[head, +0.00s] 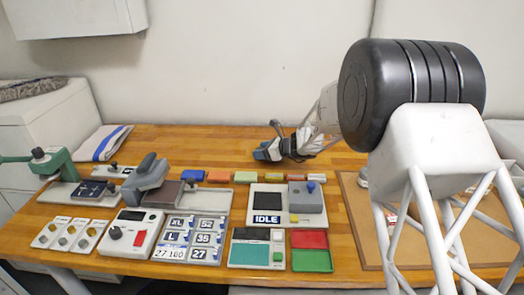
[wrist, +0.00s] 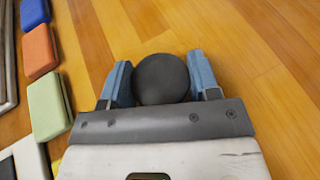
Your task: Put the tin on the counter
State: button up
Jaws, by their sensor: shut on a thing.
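My gripper (head: 264,151) is low over the wooden counter (head: 222,146), toward its back edge. In the wrist view its two blue fingers (wrist: 160,72) are shut on a dark, round-topped thing (wrist: 162,80), which I take to be the tin. The tin sits between the fingers, with bare wood around it. I cannot tell whether its underside touches the wood. In the head view the tin is not clearly visible, as the gripper hides it.
A row of small coloured blocks (head: 245,177) lies in front of the gripper. The wood behind the blocks is mostly clear.

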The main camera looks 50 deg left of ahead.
jog(key=o, duration=0.9)
jog(key=shift+r, duration=0.15)
jog(key=shift+v, duration=6)
